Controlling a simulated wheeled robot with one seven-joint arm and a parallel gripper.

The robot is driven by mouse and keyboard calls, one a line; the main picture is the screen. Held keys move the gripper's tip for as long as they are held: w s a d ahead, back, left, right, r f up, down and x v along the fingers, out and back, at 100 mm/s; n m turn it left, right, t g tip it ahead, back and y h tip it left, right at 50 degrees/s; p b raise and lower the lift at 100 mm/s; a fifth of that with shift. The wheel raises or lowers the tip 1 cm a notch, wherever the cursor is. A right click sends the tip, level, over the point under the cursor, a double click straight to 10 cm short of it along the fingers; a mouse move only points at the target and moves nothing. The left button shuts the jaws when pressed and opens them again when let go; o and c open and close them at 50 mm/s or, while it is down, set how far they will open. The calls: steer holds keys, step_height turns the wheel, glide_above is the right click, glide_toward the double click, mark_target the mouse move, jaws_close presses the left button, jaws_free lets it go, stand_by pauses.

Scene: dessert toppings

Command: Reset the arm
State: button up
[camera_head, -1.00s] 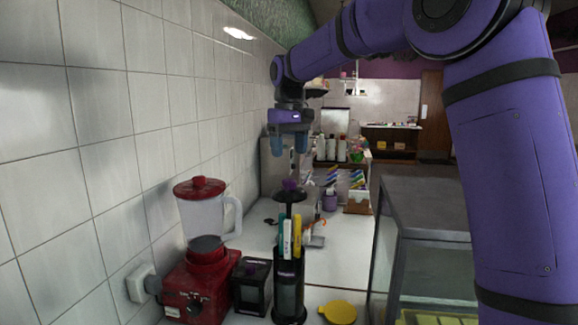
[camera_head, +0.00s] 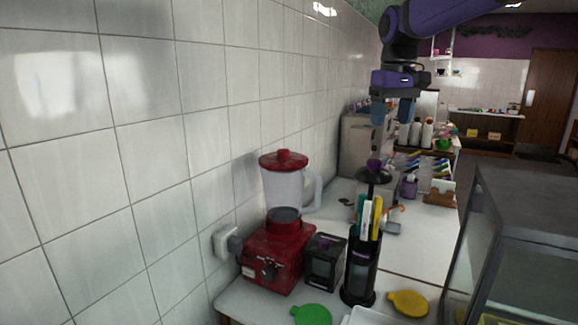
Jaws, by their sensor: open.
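My gripper (camera_head: 392,113) hangs at the upper right in the head view, pointing down from the purple arm. Its two blue-grey fingers are apart, with nothing between them. Below it in the picture stands a black holder (camera_head: 361,268) with several coloured sticks (camera_head: 370,218). A dark round piece with a purple knob (camera_head: 374,166) shows just above the sticks. The fingers look apart from these things.
A red blender (camera_head: 272,255) stands by the tiled wall, beside a small black box (camera_head: 324,262). A green lid (camera_head: 312,314) and a yellow lid (camera_head: 408,303) lie on the white counter (camera_head: 420,240). A glass case (camera_head: 520,215) stands at right. Bottles (camera_head: 427,133) stand farther back.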

steer(key=s+d+m+t, duration=0.1)
steer(key=s+d, duration=0.1)
steer(key=s, duration=0.7)
steer(key=s+d+t, duration=0.1)
steer(key=s+d, duration=0.1)
steer(key=s, duration=0.6)
steer(key=s+d+f+t, duration=0.1)
steer(key=s+f, duration=0.3)
steer(key=s, duration=0.3)
steer(key=s+f+m+t, duration=0.1)
steer(key=s+f, duration=0.4)
steer(key=s, duration=0.3)
steer(key=shift+s+d+f+m+t, duration=0.15)
steer(key=shift+s+d+m+t, duration=0.15)
steer(key=shift+d+t, duration=0.1)
